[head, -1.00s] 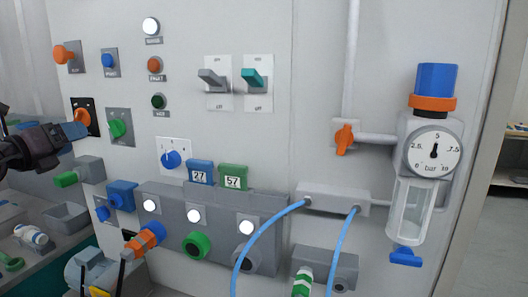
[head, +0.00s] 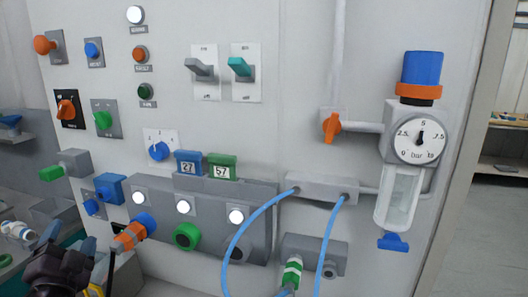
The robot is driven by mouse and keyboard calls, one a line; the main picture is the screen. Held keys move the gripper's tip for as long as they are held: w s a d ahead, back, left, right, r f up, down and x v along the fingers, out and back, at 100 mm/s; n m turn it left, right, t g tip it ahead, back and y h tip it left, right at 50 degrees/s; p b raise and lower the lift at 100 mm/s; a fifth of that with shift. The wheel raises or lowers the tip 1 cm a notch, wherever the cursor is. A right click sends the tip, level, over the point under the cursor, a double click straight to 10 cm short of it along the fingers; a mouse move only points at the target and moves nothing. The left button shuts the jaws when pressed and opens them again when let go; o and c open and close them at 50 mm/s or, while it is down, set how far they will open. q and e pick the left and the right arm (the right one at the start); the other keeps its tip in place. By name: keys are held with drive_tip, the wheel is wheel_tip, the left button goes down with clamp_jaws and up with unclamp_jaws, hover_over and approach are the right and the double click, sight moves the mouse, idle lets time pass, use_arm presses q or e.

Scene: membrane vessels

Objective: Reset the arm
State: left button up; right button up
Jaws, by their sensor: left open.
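My left gripper (head: 68,243) is at the lower left of the head view, dark with bluish fingertips pointing up. It is open, and I see nothing between its fingers. It is in front of the lower left of the panel (head: 300,120), apart from the orange rotary switch on a black plate (head: 66,108) above it. An orange and blue connector (head: 133,232) is just to the right of the gripper. My right gripper is not in view.
The panel carries knobs, two toggle switches (head: 201,69), a grey block with lit white lamps (head: 210,248) and a pressure gauge (head: 420,139). Blue hoses (head: 248,225) loop out from the panel at lower middle. Shelves (head: 508,170) stand at the far right.

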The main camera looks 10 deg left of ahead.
use_arm(q)
drive_tip(key=s+d+f+n+g+h, duration=0.1)
drive_tip(key=s+d+f+n+g, duration=0.3)
drive_tip(key=f, duration=0.4)
drive_tip(key=s+d+f+n+g+h, duration=0.1)
drive_tip(key=s+d+f+n+g, duration=0.1)
drive_tip(key=s+f+g, duration=0.45)
drive_tip(key=s+d+f+g+h, duration=0.5)
drive_tip(key=s+d+f+h, duration=0.25)
drive_tip(key=d+f, duration=0.4)
drive_tip(key=w+d+f+t, duration=0.1)
drive_tip(key=w+f+t, duration=0.5)
drive_tip(key=f, duration=0.3)
drive_tip(key=shift+w+m+t, duration=0.2)
drive_tip(key=shift+m+t, duration=0.2)
drive_tip(key=shift+t, duration=0.45)
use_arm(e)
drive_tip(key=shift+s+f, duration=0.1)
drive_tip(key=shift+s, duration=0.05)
